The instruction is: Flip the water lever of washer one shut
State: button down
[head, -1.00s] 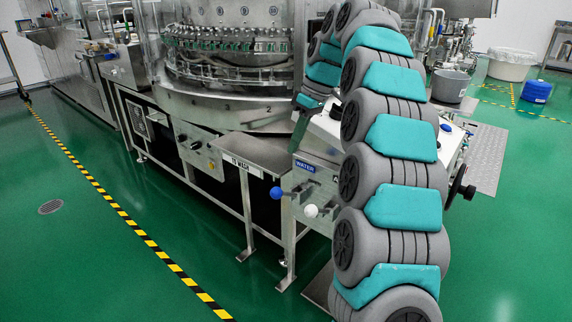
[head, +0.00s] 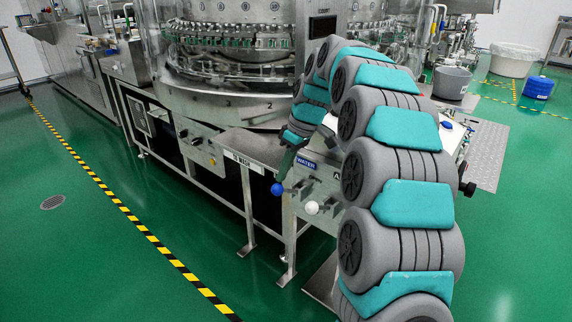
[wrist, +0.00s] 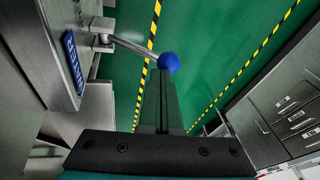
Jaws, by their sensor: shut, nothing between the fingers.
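The blue-knobbed lever (head: 277,189) sticks out from a grey metal panel, beneath a blue WATER label (head: 306,164). In the wrist view its blue ball (wrist: 169,62) sits at the end of a metal rod (wrist: 135,47) that runs from a bracket on the panel. My gripper (wrist: 163,76) is shut and empty, its dark fingers pointing at the ball. The fingertips overlap the ball's lower edge in that view; I cannot tell whether they touch. In the head view the gripper is just above the blue ball, partly hidden by my arm.
A white-knobbed lever (head: 312,207) is just right of the blue one. A metal shelf (head: 250,146) with a sign adjoins the panel on the left. The large rotary washer (head: 220,85) stands behind. The green floor in front is open, with yellow-black tape (head: 120,205).

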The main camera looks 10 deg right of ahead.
jog(key=shift+f, duration=0.15)
dwell(0.3)
jog(key=b, duration=0.1)
jog(key=s+a+f+t+h+b, duration=0.1)
jog(key=b, duration=0.1)
jog(key=shift+s+a+f+h, duration=0.15)
jog(key=shift+a+f+h, duration=0.1)
jog(key=shift+f+h, duration=0.05)
jog(key=s+a+f+n+t+h+b, duration=0.1)
jog(key=s+a+f+t+h+b, duration=0.1)
jog(key=f+t+h+b, duration=0.5)
notch_tip(320, 180, down, 5)
jog(key=a+h+b, duration=0.1)
jog(key=h+b, duration=0.1)
jog(key=b, duration=0.4)
jog(key=shift+f+n+t, duration=0.15)
jog(key=shift+n+t, duration=0.25)
jog(key=shift+f+h+b, duration=0.1)
jog(key=shift+h+b, duration=0.2)
jog(key=shift+h, duration=0.1)
jog(key=shift+s+a, duration=0.1)
